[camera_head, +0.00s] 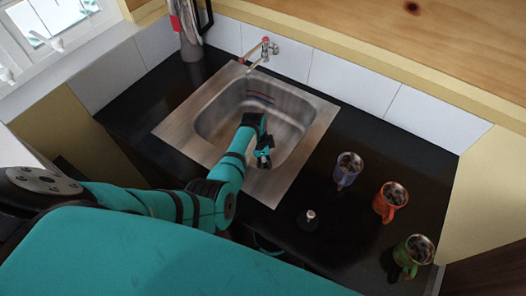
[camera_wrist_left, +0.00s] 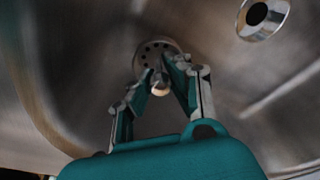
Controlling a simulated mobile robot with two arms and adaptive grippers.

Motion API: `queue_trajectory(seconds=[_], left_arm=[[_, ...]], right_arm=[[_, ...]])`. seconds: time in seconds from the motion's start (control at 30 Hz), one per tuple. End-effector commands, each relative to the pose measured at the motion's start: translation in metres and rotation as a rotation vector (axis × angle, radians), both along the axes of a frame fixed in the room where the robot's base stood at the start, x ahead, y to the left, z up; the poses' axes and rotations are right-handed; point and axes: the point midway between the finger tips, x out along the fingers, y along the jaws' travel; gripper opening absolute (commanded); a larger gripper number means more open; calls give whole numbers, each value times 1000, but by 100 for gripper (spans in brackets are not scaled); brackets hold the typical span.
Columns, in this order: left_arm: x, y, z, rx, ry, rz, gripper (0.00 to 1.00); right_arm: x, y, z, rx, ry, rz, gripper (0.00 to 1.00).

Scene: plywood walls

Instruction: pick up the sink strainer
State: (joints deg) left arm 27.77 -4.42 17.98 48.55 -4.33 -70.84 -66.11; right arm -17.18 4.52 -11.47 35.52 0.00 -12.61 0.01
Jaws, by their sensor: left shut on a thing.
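The sink strainer (camera_wrist_left: 152,50) is a round metal disc with holes and a small knob. In the left wrist view it is between the fingertips of my left gripper (camera_wrist_left: 162,78), which is shut on it by the knob. The strainer is inside the sink basin, apart from the round drain (camera_wrist_left: 257,14); whether it touches the basin is unclear. In the head view my left gripper (camera_head: 264,160) reaches down into the sink (camera_head: 285,107), and the strainer is hidden there. My right gripper is not in view.
A tap (camera_head: 262,50) stands behind the sink. On the black counter to the right are a blue mug (camera_head: 346,173), a red mug (camera_head: 388,204), a green mug (camera_head: 412,255) and a small dark stopper-like thing (camera_head: 308,220).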

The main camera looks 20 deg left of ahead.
Motion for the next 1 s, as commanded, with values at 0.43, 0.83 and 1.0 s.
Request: queue_trajectory(seconds=[0.43, 0.83, 1.0], left_arm=[[-1, -1, 9, 1, -1, -1, 0], [0, 0, 37, 2, -2, -1, 0], [-1, -1, 48, 1, -2, -1, 0]], right_arm=[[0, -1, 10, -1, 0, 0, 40], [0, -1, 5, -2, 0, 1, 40], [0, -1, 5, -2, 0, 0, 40]])
